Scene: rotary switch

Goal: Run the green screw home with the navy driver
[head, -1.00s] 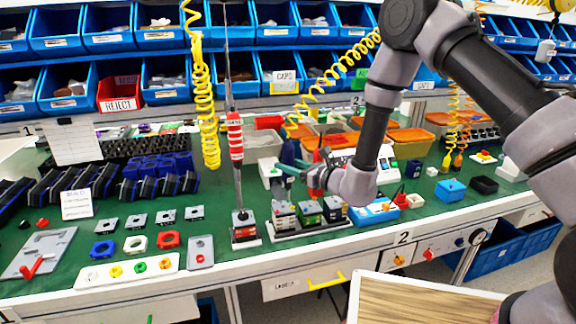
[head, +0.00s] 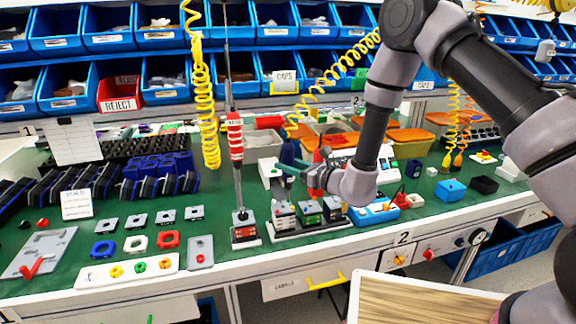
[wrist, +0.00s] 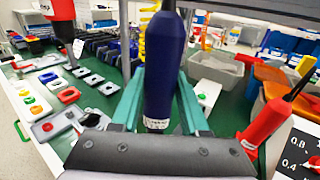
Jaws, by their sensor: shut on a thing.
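The navy driver (wrist: 165,65) stands between the two teal fingers of my gripper (wrist: 158,108) in the wrist view, and they are shut on its handle. In the head view the navy driver (head: 287,153) shows as a small dark blue handle, with my gripper (head: 291,167) around it above the bench. Below it stand three small switch units, one with a grey front (head: 284,213), one with a green front (head: 308,212) and one at the right (head: 333,210). I cannot make out the green screw or the driver's tip; the tip is hidden in the wrist view.
A red driver (head: 235,140) hangs on a cord just left of my gripper, above a single switch unit (head: 243,227). Another red driver (head: 317,150) stands close on the right; it also shows in the wrist view (wrist: 265,122). A grey bin (head: 264,144) is behind.

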